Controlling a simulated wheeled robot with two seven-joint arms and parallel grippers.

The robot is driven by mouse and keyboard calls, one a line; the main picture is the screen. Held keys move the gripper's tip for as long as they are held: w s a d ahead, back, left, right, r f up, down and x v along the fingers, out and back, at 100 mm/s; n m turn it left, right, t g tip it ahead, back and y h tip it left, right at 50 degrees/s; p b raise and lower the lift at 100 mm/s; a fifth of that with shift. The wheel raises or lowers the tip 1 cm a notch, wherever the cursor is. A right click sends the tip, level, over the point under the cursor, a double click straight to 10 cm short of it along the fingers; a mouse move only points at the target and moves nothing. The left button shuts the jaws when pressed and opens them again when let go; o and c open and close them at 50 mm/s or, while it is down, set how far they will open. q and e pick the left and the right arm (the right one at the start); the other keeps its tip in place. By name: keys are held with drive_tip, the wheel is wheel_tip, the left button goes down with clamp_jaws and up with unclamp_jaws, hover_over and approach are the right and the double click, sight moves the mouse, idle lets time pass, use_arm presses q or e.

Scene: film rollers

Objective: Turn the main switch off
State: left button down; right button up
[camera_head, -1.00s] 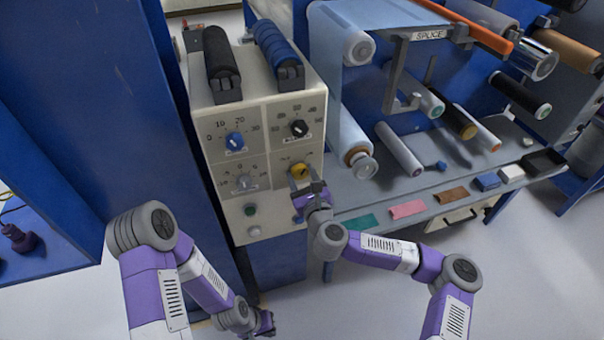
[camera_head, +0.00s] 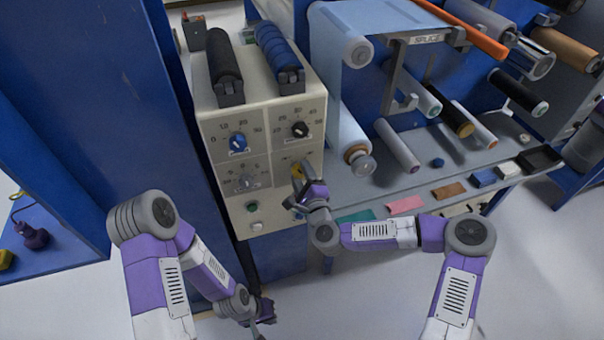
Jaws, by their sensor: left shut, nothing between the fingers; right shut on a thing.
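A beige control panel (camera_head: 227,201) stands left of centre with several knobs. The yellow main switch (camera_head: 297,170) is at its lower right, partly hidden by my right gripper (camera_head: 299,178). The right gripper is shut on the yellow switch, with its fingers pointing up at the panel. My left gripper (camera_head: 262,318) hangs low near the bottom of the view, away from the panel, shut and empty. Which way the switch points is hard to make out behind the fingers.
A blue knob (camera_head: 238,143), a black knob (camera_head: 299,129), a grey knob (camera_head: 247,183) and a green button (camera_head: 252,206) are on the same panel. Grey shelf (camera_head: 375,190) with coloured blocks and rollers lies to the right. A blue cabinet wall (camera_head: 100,90) stands left.

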drive_tip(key=shift+n, duration=0.9)
drive_tip(key=o, duration=1.1)
drive_tip(key=shift+c, duration=0.2)
drive_tip(key=shift+s, duration=0.15)
drive_tip(key=p+v, duration=0.1)
drive_tip(key=v, duration=0.6)
drive_tip(key=shift+s, duration=0.15)
drive_tip(key=shift+d, duration=0.1)
